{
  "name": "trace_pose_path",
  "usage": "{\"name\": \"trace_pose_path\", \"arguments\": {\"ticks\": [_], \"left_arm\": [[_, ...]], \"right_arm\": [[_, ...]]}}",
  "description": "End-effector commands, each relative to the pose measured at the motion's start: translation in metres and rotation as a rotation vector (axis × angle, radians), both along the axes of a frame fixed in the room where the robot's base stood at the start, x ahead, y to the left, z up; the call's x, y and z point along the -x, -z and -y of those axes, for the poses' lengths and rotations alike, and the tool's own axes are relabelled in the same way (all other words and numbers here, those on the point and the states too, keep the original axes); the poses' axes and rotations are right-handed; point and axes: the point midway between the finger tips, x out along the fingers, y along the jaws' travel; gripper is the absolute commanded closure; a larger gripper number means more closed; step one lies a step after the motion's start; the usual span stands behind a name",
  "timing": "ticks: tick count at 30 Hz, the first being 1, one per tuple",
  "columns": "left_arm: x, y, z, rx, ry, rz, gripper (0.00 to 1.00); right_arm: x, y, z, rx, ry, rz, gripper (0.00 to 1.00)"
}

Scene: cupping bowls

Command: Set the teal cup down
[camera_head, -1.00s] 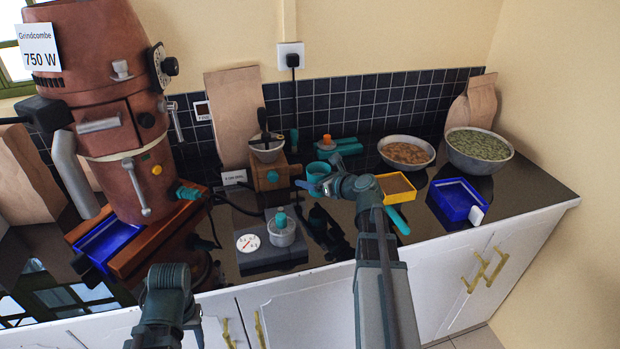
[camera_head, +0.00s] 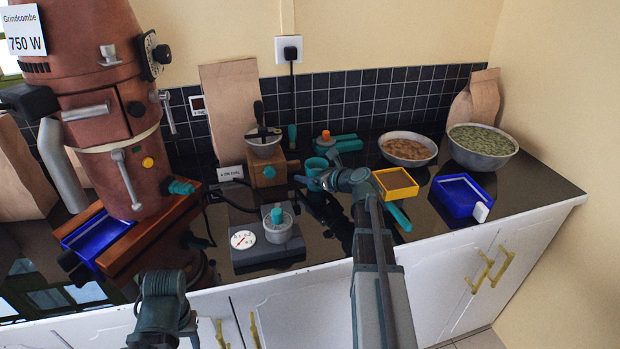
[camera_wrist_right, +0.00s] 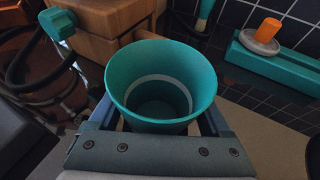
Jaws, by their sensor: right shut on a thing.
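The teal cup (camera_head: 316,165) is in my right gripper (camera_head: 308,182), near the middle of the counter in the head view. In the right wrist view the teal cup (camera_wrist_right: 162,75) stands roughly upright between the fingers, mouth toward the camera, with a pale ring inside. It looks empty. My right gripper (camera_wrist_right: 160,128) is shut on it. Its base is hidden, so I cannot tell whether it touches the counter. My left arm shows at the bottom left of the head view, but its gripper does not.
A wooden block (camera_head: 268,174) stands just left of the cup, with a dark scale (camera_head: 268,259) in front. A teal tool with an orange knob (camera_head: 326,135) lies behind. A yellow tray (camera_head: 395,183), blue tray (camera_head: 460,197) and two bowls are to the right.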

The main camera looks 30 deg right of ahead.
Motion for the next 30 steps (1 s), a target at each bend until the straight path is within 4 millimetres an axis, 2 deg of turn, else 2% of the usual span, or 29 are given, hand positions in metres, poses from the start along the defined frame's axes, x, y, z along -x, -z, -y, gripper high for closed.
{"name": "trace_pose_path", "arguments": {"ticks": [7,8,10,20,23,30], "left_arm": [[0.000,0.004,0.000,0.000,0.000,0.000,0.50],[0.000,0.003,0.000,0.000,0.000,0.000,0.50],[0.000,0.002,0.000,0.000,0.000,0.000,0.50],[0.000,-0.003,0.000,0.000,0.000,0.000,0.50],[0.000,-0.008,0.000,0.000,0.000,0.000,0.50],[0.000,-0.028,0.000,0.000,0.000,0.000,0.50]], "right_arm": [[0.000,0.004,0.000,0.000,0.000,0.000,1.00],[0.000,0.003,0.000,0.000,0.000,0.000,0.15],[0.000,0.002,0.000,0.000,-0.001,0.000,0.02],[0.000,-0.003,0.000,0.000,-0.001,0.000,0.00],[0.013,-0.008,0.002,-0.001,0.001,0.000,0.00],[0.060,-0.028,0.011,0.000,0.002,0.000,0.00]]}}
